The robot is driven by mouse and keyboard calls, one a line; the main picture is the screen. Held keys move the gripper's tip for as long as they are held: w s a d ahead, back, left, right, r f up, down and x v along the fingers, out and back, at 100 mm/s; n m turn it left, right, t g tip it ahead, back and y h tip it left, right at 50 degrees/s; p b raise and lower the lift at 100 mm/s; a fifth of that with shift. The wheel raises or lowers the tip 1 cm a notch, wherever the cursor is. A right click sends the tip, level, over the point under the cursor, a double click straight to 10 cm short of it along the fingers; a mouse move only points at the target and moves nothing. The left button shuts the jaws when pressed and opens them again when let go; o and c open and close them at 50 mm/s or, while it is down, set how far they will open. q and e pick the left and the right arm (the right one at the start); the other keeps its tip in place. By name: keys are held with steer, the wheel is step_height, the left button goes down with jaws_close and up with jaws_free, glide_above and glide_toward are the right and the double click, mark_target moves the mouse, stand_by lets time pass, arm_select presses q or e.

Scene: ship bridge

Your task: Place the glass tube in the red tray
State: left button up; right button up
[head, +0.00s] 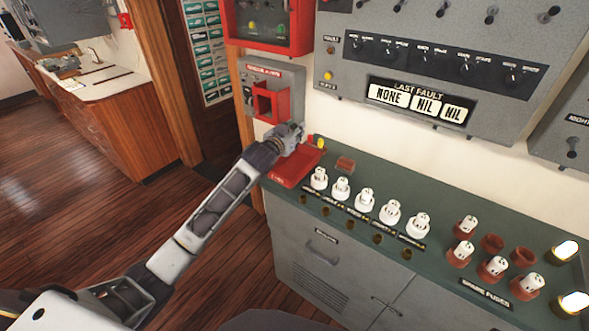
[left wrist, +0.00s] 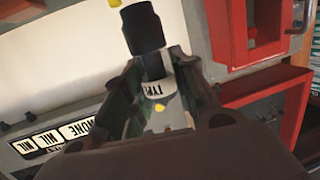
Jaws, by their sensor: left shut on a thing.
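My left gripper (head: 290,137) reaches in from the left and is just over the red tray (head: 290,172), at the far left end of the green counter top. In the left wrist view, the left gripper (left wrist: 160,85) is shut on the glass tube (left wrist: 145,35), which has a dark cap and a pale label band lettered "TYPE". The fingers hide part of the tube. In the head view the tube is too small and covered to make out clearly, and the gripper hides part of the tray. My right gripper is not in view.
White fuses (head: 365,199) stand in a row right of the tray, with a small red-brown block (head: 345,164) near it. Spare fuses (head: 469,226) sit in red-brown holders further right. A red bracket (head: 270,101) on the wall panel is close behind the gripper.

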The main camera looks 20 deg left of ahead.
arm_select(q)
step_height(320, 180, down, 5)
steer(key=shift+f, duration=0.6)
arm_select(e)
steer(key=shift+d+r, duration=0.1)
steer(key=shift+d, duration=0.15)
arm_select(q)
steer(key=shift+f, duration=0.3)
step_height(320, 180, down, 2)
steer(key=shift+f, duration=0.5)
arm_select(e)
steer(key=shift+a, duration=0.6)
